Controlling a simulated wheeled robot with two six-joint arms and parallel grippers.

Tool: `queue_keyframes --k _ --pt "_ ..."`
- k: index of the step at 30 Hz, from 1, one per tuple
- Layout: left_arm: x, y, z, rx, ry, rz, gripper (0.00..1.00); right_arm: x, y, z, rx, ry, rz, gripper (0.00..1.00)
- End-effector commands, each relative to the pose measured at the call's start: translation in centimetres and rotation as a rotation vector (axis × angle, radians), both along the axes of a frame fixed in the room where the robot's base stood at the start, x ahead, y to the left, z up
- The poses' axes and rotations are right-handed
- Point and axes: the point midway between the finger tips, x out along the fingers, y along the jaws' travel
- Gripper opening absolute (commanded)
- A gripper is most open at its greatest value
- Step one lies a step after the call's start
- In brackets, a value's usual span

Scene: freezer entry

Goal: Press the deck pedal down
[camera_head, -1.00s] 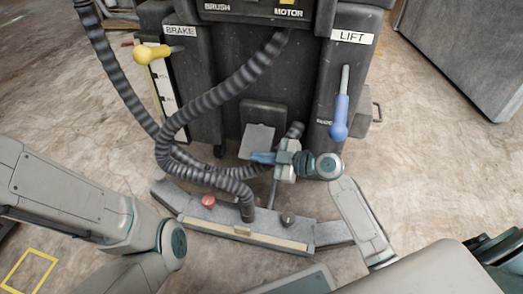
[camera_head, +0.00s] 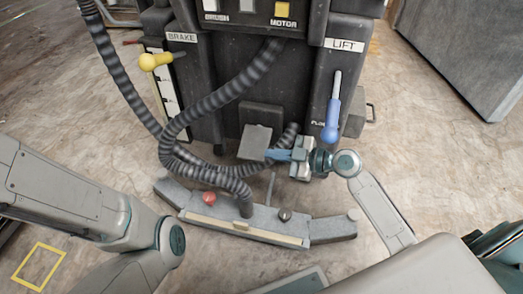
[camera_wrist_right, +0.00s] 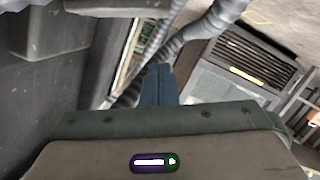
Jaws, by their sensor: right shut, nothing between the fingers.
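The deck pedal, a flat grey plate (camera_head: 255,141), sits low on the front of the black machine, tilted outward. My right gripper (camera_head: 269,155) is shut and empty, its blue fingers pointing left. Its tips are at the pedal's lower right edge in the head view; I cannot tell whether they touch it. In the right wrist view the shut fingers (camera_wrist_right: 159,85) point away from the camera, with nothing between them. My left arm shows at the left, but its gripper is out of view.
A ribbed hose (camera_head: 185,113) loops left of the pedal down to the grey squeegee bar (camera_head: 330,229) on the floor. A blue lift lever (camera_head: 332,118) hangs above right of my gripper. A yellow brake knob (camera_head: 148,62) is at upper left.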

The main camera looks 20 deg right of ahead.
Motion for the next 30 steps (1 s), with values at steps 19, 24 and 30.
queue_keyframes --k 19,24,30 --pt "-0.6 0.1 1.0 -0.006 -0.027 0.005 0.64 -3.0 -3.5 1.2 0.002 -0.003 0.001 0.00" --pt "-0.5 0.1 1.0 -0.006 -0.026 0.005 0.64 -3.0 -3.5 1.2 0.002 -0.003 0.001 0.00" --pt "-0.5 0.1 1.0 -0.004 -0.023 0.007 0.64 -2.9 -3.5 1.2 0.002 -0.003 0.001 0.00"
